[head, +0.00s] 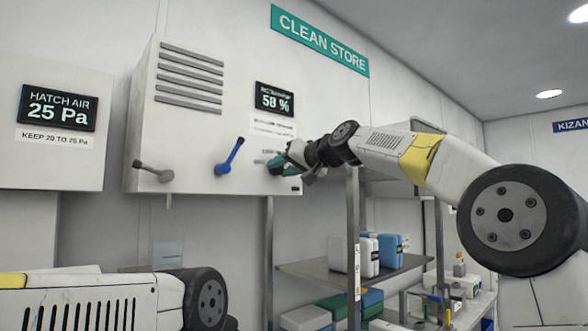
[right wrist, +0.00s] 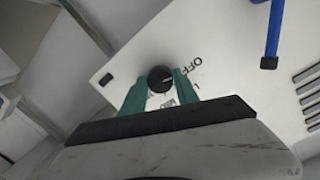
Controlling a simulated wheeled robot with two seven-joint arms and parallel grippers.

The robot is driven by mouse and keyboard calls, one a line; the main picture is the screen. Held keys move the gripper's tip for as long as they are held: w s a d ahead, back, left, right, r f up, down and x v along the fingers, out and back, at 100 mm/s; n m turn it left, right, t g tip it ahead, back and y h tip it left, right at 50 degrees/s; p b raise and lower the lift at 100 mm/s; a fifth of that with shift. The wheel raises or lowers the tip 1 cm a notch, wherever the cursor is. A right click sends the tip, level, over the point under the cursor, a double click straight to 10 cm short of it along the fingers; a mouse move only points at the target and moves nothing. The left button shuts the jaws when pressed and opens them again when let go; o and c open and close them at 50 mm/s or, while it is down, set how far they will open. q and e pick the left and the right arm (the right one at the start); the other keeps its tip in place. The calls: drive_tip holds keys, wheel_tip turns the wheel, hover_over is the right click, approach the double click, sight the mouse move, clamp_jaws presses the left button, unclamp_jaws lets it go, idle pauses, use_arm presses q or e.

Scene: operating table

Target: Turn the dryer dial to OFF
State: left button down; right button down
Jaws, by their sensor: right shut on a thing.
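The dryer dial is a small round black knob (right wrist: 160,79) on the white panel in the right wrist view. My right gripper (right wrist: 158,84) has its two teal fingers on either side of the knob and is shut on it. An "OFF" label is printed beside the knob, and part of other lettering shows below it. In the head view my right gripper (head: 278,163) reaches the right side of the white wall cabinet (head: 205,130) and hides the dial. My left gripper is not in view; only part of my left arm shows at lower left.
A blue lever (head: 229,157) and a grey lever (head: 153,172) stick out of the cabinet's front, left of the dial. A display reading 58 % (head: 274,100) is above it. Metal shelves (head: 330,275) with boxes stand below and to the right.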

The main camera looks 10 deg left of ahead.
drive_tip(key=c, duration=0.9)
unclamp_jaws()
drive_tip(key=shift+f, duration=0.15)
drive_tip(key=shift+s+d, duration=0.1)
drive_tip(key=shift+d, duration=0.1)
drive_tip(key=v, duration=0.7)
drive_tip(key=shift+s+d, duration=0.15)
drive_tip(key=shift+s, duration=0.05)
